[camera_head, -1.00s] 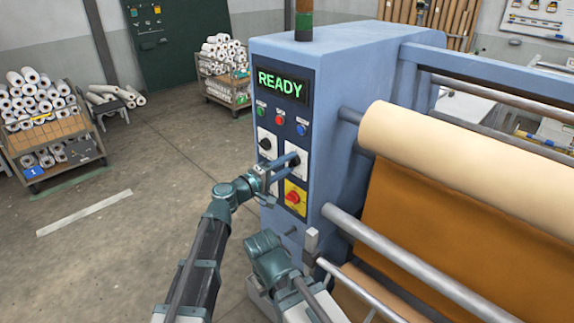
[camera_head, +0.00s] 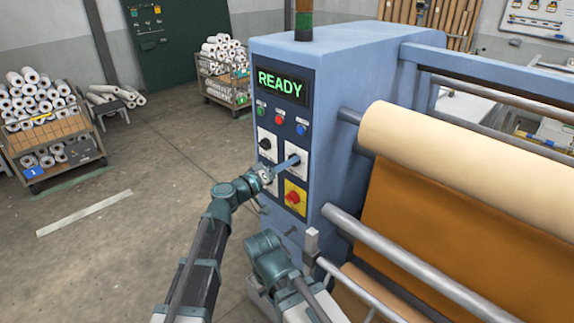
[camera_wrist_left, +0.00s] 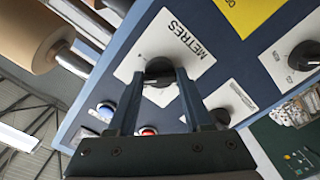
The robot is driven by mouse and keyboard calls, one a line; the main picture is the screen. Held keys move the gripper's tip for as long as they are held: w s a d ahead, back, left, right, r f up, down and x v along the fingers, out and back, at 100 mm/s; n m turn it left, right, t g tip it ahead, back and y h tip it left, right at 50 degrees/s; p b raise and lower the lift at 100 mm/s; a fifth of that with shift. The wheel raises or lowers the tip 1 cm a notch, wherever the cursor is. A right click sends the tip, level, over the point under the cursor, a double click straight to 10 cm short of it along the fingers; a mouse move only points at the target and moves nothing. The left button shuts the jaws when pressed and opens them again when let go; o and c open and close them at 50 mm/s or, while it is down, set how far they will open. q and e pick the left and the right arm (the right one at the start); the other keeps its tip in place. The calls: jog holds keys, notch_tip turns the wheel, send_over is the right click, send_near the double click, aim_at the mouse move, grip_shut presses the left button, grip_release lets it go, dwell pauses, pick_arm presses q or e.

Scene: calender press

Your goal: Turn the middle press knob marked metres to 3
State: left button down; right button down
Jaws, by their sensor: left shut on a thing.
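The METRES plate (camera_wrist_left: 165,55) is white and carries a round black knob (camera_wrist_left: 158,70) in the left wrist view. Its dial numbers are too small to read. My left gripper (camera_wrist_left: 157,76) is shut on this knob, with one finger on each side. In the head view the left gripper (camera_head: 286,163) reaches the white METRES plate (camera_head: 297,152) on the blue press panel; its fingers hide the knob there. Part of my right arm (camera_head: 268,255) shows low in the head view, but I see no right gripper.
The READY display (camera_head: 281,85) is lit green above several buttons. Another black knob (camera_head: 265,143) sits left of METRES. A red knob (camera_head: 293,197) on a yellow plate is just below. Rollers (camera_head: 470,170) fill the right side.

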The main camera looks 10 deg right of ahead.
pick_arm(q)
jog(key=shift+s+f, duration=0.1)
dwell(0.4)
jog(key=shift+c, duration=1.6)
grip_release()
jog(key=shift+a, duration=0.1)
jog(key=v, duration=1.3)
jog(key=shift+a, duration=0.3)
jog(key=shift+s, duration=0.2)
